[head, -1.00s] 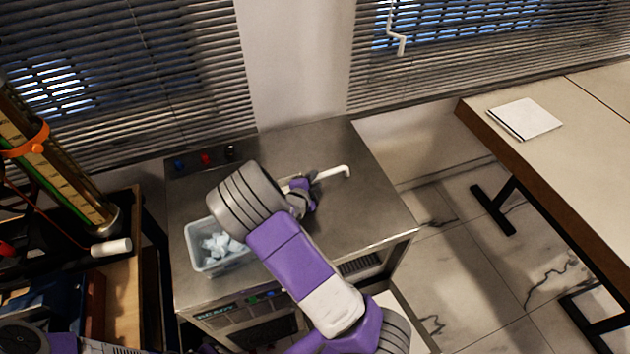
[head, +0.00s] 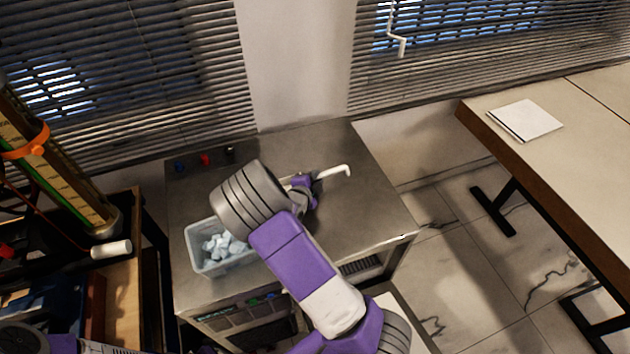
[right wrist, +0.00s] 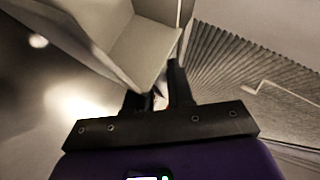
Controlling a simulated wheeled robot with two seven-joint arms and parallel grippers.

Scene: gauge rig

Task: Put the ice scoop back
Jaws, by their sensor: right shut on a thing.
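The ice scoop's white handle with a hooked end (head: 335,172) sticks out to the right of my right gripper (head: 303,191) in the head view. The right gripper is shut on the scoop, above the steel counter top. In the right wrist view, the pale, box-like scoop (right wrist: 145,48) fills the top middle, and the black fingers (right wrist: 158,92) close on it. My right wrist hides most of the scoop in the head view. A clear tub of ice (head: 191,247) stands on the counter, left of my right arm. My left gripper is not in view.
The steel counter (head: 375,215) is bare to the right of the gripper. Small coloured knobs (head: 205,159) line its back left. A gauge rig (head: 62,165) with a tube stands at the left. A table with a white pad (head: 525,120) is at the right. Blinds hang behind.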

